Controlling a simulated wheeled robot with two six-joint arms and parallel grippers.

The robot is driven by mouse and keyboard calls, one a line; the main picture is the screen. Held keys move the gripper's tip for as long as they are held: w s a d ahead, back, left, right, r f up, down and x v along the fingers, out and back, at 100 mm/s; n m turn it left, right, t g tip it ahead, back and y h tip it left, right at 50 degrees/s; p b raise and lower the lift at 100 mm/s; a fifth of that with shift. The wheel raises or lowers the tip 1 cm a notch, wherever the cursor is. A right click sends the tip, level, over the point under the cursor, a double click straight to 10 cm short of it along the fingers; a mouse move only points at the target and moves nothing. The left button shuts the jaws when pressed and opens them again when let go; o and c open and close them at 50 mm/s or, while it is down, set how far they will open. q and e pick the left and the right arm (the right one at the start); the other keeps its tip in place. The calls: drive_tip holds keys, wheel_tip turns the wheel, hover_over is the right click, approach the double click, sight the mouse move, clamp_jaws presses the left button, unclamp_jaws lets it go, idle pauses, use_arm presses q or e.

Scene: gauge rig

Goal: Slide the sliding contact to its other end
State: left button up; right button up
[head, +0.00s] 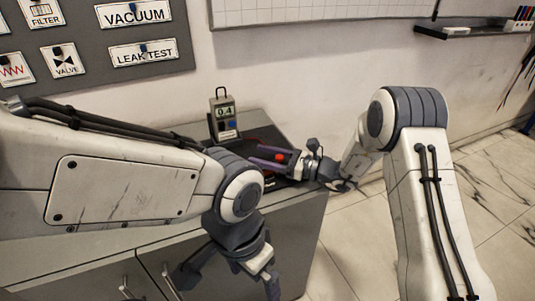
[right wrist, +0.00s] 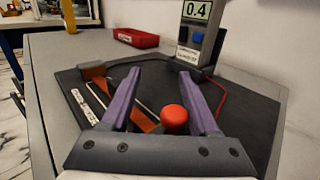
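The sliding contact appears as a round red knob (right wrist: 174,118) with an orange piece (right wrist: 146,117) beside it, on a metal rail over a dark board. The red knob also shows in the head view (head: 280,158). My right gripper (right wrist: 161,70) has its two purple fingers apart, with the knob between them in the picture, closer to the right finger. I cannot see either finger touching it. In the head view the right gripper (head: 254,157) reaches in from the right over the board. My left gripper (head: 229,282) hangs fingers-down in front of the cabinet, spread and empty.
A gauge (right wrist: 196,32) reading 0.4 stands at the back of the board, with a red cable beside it. An orange end block (right wrist: 95,72) and a white scale strip (right wrist: 86,106) lie left. A red tray (right wrist: 136,38) sits behind on the grey cabinet top.

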drive_tip(key=shift+w+d, duration=0.1)
drive_tip(key=shift+d, duration=0.45)
drive_tip(key=v, duration=1)
drive_tip(key=shift+a, duration=0.1)
